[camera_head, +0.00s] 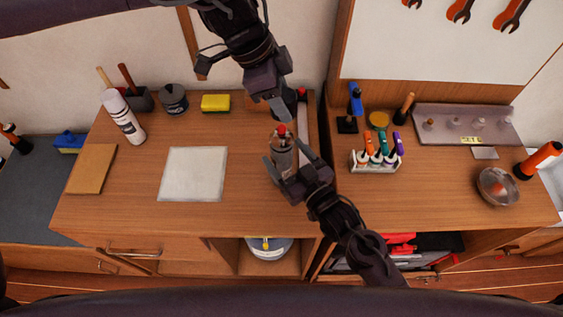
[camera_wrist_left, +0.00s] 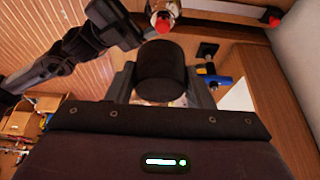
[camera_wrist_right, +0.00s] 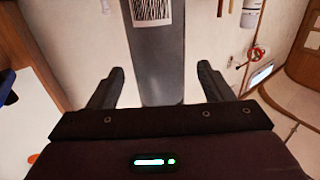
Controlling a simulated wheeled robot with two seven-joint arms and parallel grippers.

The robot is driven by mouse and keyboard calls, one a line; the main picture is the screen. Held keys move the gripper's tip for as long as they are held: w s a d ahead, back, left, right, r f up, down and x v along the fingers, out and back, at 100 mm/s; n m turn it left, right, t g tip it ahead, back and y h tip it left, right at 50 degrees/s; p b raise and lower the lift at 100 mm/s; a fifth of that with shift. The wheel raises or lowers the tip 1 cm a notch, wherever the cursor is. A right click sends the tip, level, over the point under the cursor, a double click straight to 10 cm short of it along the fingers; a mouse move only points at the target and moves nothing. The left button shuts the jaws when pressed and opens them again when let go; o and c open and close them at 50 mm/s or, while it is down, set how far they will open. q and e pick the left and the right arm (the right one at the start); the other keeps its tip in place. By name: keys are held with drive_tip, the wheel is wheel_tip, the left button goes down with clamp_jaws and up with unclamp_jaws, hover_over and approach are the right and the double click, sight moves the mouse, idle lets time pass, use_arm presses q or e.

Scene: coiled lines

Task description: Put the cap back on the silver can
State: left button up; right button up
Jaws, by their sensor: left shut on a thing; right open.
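The silver can (camera_head: 284,158) stands upright near the right end of the left worktop, its red nozzle (camera_head: 281,129) bare. In the left wrist view the nozzle (camera_wrist_left: 162,22) shows just beyond the black cap (camera_wrist_left: 160,72). My left gripper (camera_head: 288,102) is shut on the cap, above and behind the can; the cap is hard to make out in the head view. My right gripper (camera_head: 296,160) is open around the can's body. In the right wrist view the grey can (camera_wrist_right: 163,70) stands between the fingers, with a gap on both sides.
A white square sheet (camera_head: 192,174) and a brown board (camera_head: 91,168) lie left of the can. A white spray can (camera_head: 122,115), a dark tin (camera_head: 173,98) and a yellow sponge (camera_head: 215,103) stand farther back. A marker rack (camera_head: 376,160) and a bowl (camera_head: 497,186) are right.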

sight(280, 127)
use_arm(q)
drive_tip(key=shift+w, duration=0.1)
use_arm(e)
drive_tip(key=x, duration=0.3)
drive_tip(key=shift+w+a, duration=0.2)
drive_tip(key=shift+w, duration=0.15)
drive_tip(key=shift+c, duration=0.2)
drive_tip(key=c, duration=1.4)
use_arm(q)
drive_tip(key=shift+a+f, duration=0.15)
drive_tip(key=shift+f, duration=2.4)
